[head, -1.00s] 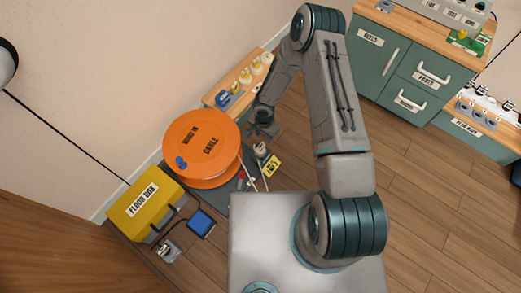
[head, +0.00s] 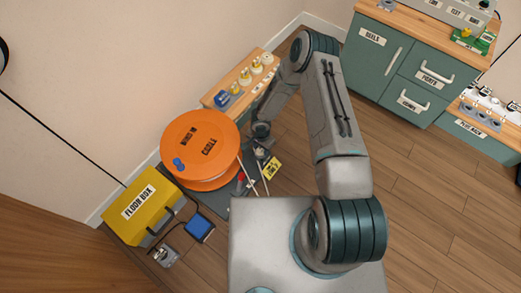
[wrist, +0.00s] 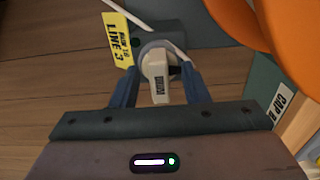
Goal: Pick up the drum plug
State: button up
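The drum plug (wrist: 158,76) is a pale off-white plug with a dark label. In the wrist view it sits at a round grey base on a dark block, with a white cable beside it. My gripper (wrist: 160,73) is low over it, one blue finger on each side. The fingers are apart, with small gaps showing beside the plug body. In the head view my gripper (head: 261,139) is right of the orange cable drum (head: 200,142) and just above the plug (head: 260,153), which is small and partly hidden there.
A yellow tag (wrist: 117,40) lies beside the plug. The yellow floor box (head: 141,207) and a blue pad (head: 199,226) are left of my base. A wooden shelf (head: 238,82) with several small items stands behind the drum. Open floor (head: 425,190) lies to the right.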

grip_shut()
jog(key=shift+r, duration=0.15)
